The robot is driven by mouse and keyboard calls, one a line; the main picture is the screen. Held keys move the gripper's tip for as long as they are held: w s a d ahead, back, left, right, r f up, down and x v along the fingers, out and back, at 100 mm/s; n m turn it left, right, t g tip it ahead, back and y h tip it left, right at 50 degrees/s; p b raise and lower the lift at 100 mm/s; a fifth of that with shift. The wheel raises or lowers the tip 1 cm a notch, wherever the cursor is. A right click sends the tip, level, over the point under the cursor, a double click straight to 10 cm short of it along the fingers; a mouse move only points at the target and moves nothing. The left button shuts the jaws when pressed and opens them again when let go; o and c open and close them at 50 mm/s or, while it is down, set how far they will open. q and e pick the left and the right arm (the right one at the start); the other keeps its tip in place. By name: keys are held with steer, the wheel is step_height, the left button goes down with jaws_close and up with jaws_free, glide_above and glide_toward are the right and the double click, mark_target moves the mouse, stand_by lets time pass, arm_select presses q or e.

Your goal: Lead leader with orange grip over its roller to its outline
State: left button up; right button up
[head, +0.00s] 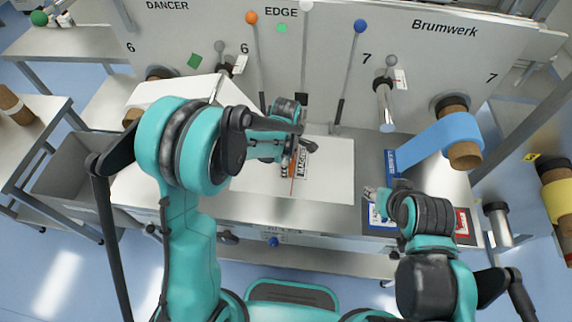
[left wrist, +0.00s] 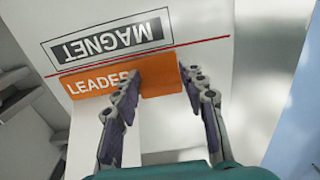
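The orange grip (left wrist: 90,82), marked LEADER, lies on a pale surface in the left wrist view, just under a red line and a black outlined box reading MAGNET (left wrist: 112,38). In the head view the grip (head: 291,168) is a small orange patch beside that label (head: 304,160). My left gripper (left wrist: 160,73) is open, its fingers apart on either side of the grip's lower tab. Contact cannot be told. A white strip shows below the tab between the fingers. My right gripper (head: 377,197) is low at the right, by a blue-edged card; its fingers are unclear.
A metal roller (head: 385,105) sticks out of the machine panel, and a blue web roll (head: 463,140) is at its right. Levers with orange (head: 251,17) and blue (head: 360,26) knobs are on the panel. A white sheet (head: 335,175) covers the table's middle.

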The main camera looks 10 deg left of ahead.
arm_select(q)
steer(key=o, duration=0.4)
step_height(320, 180, up, 12)
steer(key=shift+f, duration=0.1)
stand_by(0.3)
steer(key=s+a+m+t+b, duration=0.2)
steer(key=s+a+m, duration=0.1)
steer(key=s+m, duration=0.2)
steer(key=s+a+f+m+t+b, duration=0.1)
steer(key=s+a+m+t+b, duration=0.1)
steer(key=s+a+m, duration=0.2)
steer(key=s+a+m+t+b, duration=0.2)
steer(key=s+m, duration=0.4)
steer(key=m, duration=0.3)
steer(key=shift+s+a+f+t+b, duration=0.2)
steer(key=shift+a+t, duration=0.1)
steer(key=shift+a, duration=0.1)
steer(key=shift+s+a+f+t+b, duration=0.1)
steer(key=shift+a+t+b, duration=0.05)
steer(key=shift+a+t, duration=0.2)
